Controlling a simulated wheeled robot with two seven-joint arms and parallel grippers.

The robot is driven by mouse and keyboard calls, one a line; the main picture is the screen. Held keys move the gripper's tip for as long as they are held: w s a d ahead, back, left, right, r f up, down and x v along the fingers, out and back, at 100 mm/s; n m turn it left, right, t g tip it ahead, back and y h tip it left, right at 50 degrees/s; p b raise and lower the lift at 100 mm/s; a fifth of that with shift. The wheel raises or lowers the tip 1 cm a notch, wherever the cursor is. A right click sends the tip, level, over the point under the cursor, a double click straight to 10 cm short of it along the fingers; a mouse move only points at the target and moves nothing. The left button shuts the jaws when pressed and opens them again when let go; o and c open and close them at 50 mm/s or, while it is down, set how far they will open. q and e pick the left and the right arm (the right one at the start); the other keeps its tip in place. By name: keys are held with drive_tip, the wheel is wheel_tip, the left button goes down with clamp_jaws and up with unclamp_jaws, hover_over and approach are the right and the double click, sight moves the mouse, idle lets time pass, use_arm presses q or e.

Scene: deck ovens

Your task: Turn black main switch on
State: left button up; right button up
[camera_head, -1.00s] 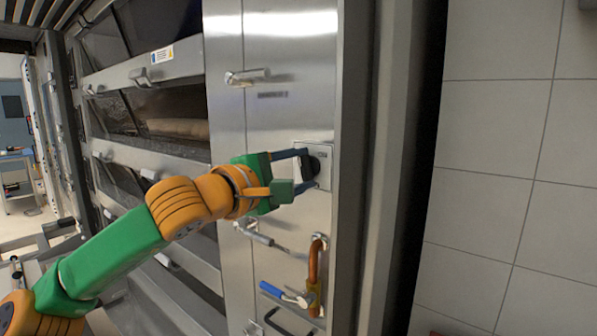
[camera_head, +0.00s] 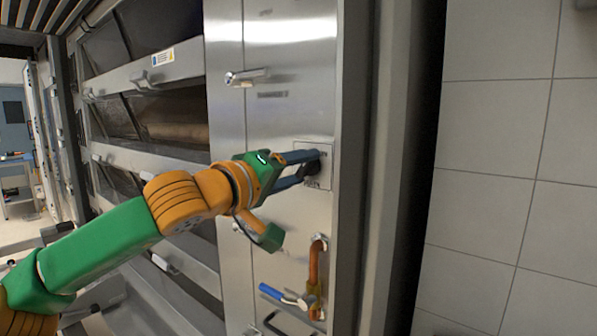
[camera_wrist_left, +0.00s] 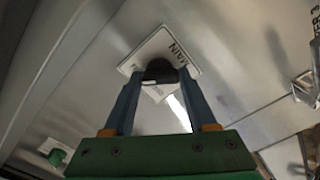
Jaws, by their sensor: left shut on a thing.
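The black main switch (camera_wrist_left: 160,70) is a round knob on a pale square plate (camera_wrist_left: 140,55) that bears the word MAIN in the left wrist view. In the head view the plate (camera_head: 325,180) sits on the steel panel, with the switch (camera_head: 313,168) mostly hidden behind my fingers. My left gripper (camera_head: 312,164) is shut on the switch, one finger on each side of it. It also shows in the left wrist view (camera_wrist_left: 160,78). The gripper is rolled, with its fingers slanted across the plate. My right gripper is not in view.
A steel handle (camera_head: 247,77) sticks out above the switch. Below it are a copper-coloured pipe (camera_head: 315,275) and a valve with a blue lever (camera_head: 270,291). Oven decks (camera_head: 175,125) lie to the left, a tiled wall (camera_head: 515,170) to the right.

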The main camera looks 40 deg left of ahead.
use_arm(q)
drive_tip(key=shift+m, duration=0.9)
drive_tip(key=shift+r, duration=0.1)
drive_tip(key=o, duration=1.4)
drive_tip(key=shift+c, duration=0.2)
drive_tip(key=shift+s+f+b, duration=0.2)
drive_tip(key=shift+b, duration=0.25)
drive_tip(key=s+b, duration=0.3)
drive_tip(key=s, duration=0.3)
drive_tip(key=shift+s+d, duration=0.3)
drive_tip(key=shift+d, duration=0.1)
